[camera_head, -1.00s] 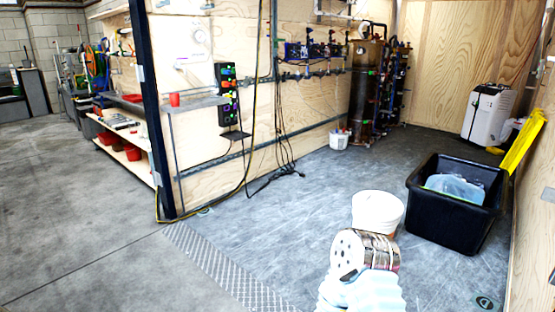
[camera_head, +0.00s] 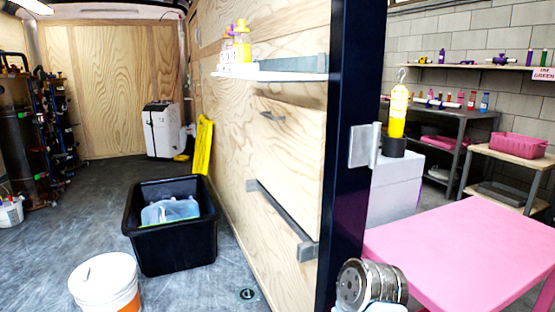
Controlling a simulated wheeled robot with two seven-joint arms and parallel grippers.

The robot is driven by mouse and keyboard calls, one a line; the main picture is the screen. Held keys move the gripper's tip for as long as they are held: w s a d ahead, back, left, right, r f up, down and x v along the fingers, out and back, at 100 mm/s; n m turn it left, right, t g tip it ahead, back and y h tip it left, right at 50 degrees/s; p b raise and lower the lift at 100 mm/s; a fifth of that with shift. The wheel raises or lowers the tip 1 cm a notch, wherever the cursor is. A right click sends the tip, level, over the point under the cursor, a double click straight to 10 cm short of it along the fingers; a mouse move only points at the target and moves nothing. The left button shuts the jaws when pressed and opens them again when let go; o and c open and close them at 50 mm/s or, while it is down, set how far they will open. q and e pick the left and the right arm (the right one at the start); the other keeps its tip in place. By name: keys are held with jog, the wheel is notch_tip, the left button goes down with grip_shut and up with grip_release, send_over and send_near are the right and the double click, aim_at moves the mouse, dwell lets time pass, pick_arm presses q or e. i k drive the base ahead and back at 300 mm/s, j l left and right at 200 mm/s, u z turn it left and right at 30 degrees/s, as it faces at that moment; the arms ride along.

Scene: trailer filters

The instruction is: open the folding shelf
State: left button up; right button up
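The inner wooden wall (camera_head: 222,130) of the trailer runs from the far end to a dark post at the middle right. Low on this wall is a flat wooden panel (camera_head: 285,195) with a grey bar (camera_head: 282,215) across it, ending in a grey bracket by the post. It lies flat along the wall and may be the folded shelf; I cannot tell for certain. A small grey handle-like piece (camera_head: 272,116) sits above it. Neither gripper shows; only a metal, round part of my own arm is at the bottom right.
A narrow upper shelf (camera_head: 290,76) holds small bottles. A black tub (camera_head: 178,244) and a white bucket (camera_head: 105,282) stand on the floor. The dark post (camera_head: 350,110) is close in front. Right of it are a pink table (camera_head: 465,245) and a yellow bottle (camera_head: 398,110).

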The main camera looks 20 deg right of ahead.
aim_at(289, 139)
jog(key=i+j+z, duration=0.15)
jog(key=i+z, duration=0.15)
jog(key=z, duration=0.15)
jog(key=i+j+z, duration=0.25)
jog(key=z, duration=0.15)
jog(key=i, duration=0.1)
